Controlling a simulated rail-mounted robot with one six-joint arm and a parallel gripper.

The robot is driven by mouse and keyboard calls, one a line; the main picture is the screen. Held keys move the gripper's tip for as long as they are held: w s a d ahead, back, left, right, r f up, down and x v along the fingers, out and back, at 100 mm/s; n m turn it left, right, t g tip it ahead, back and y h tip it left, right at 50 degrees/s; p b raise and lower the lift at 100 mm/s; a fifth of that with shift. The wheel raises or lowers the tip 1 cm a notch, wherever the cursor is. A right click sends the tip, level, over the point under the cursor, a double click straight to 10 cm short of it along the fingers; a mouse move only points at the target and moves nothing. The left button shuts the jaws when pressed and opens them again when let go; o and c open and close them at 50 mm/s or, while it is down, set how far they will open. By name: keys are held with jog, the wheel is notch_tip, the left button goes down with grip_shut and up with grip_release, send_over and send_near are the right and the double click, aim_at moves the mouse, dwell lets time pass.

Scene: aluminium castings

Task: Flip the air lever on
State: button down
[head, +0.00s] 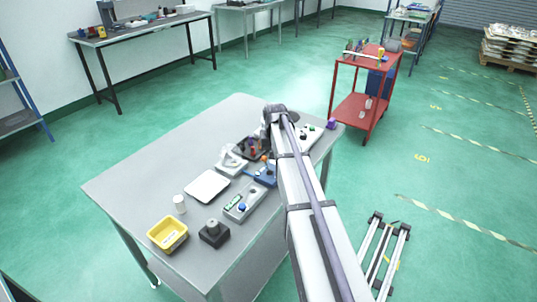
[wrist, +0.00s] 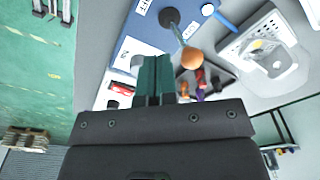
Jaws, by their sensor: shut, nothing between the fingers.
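The air lever is on a blue panel (wrist: 127,48), which shows in the head view as a small blue box (head: 266,177) near the table's right edge. In the wrist view the lever has a dark round base, a thin stem and an orange ball knob (wrist: 193,58). The stem leans down and right in the picture, away from the OFF label (wrist: 143,6). A second label sits near my fingers, too small to read surely. My gripper (wrist: 153,75) is shut and empty, its teal fingers left of the knob with a gap in the picture. In the head view my arm hides the fingertips.
A white casting (head: 231,160) stands beside the blue box. A grey panel (head: 244,202) with green and blue parts, a black block (head: 214,234), a yellow bin (head: 167,234) and a white tray (head: 207,186) lie nearer. The table's left side is clear.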

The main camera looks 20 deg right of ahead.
jog(key=shift+r+p, duration=0.6)
jog(key=shift+r, duration=0.15)
notch_tip(320, 180, up, 12)
jog(key=d+p, duration=0.2)
jog(key=p, duration=1)
jog(key=shift+s, duration=0.15)
